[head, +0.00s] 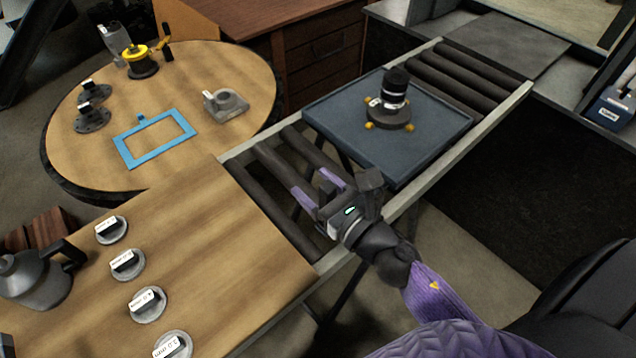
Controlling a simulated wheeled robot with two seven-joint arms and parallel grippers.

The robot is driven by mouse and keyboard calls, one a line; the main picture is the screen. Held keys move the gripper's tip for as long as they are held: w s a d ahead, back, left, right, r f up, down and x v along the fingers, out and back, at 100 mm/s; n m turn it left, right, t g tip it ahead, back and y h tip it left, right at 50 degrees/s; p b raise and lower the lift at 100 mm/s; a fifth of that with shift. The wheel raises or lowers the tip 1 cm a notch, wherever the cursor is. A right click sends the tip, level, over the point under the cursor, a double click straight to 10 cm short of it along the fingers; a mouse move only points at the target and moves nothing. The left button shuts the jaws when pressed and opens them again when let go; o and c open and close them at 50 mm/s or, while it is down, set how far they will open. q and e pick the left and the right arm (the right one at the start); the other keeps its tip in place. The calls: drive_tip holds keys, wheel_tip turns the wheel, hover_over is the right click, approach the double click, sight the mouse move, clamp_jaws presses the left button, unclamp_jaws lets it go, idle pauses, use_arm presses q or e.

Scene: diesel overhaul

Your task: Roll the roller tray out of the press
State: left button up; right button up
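The roller tray (335,118) is a flat dark blue-grey tray with a low rim. It lies on the roller conveyor (466,142), partway along it. A black and silver cylindrical part (393,100) with a round flange and small yellow pieces stands upright on the tray. My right gripper (317,188) is over the rollers just short of the tray's near left edge. Its two purple fingers are apart, with nothing visible between them. I cannot tell whether it touches the tray. A grey plate (508,45) lies at the conveyor's far end, seemingly the press bed. My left gripper is out of view.
A wooden table (215,235) with several labelled discs and a grey pot (35,278) adjoins the conveyor's near end. A round table (225,70) holds a blue frame (155,139) and fittings. A blue box (608,108) is at right. Bare rollers lie between tray and wooden table.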

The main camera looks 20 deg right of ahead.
drive_tip(key=shift+d, duration=0.1)
drive_tip(key=b+v, duration=0.3)
drive_tip(key=v, duration=0.7)
drive_tip(key=shift+w+r, duration=0.1)
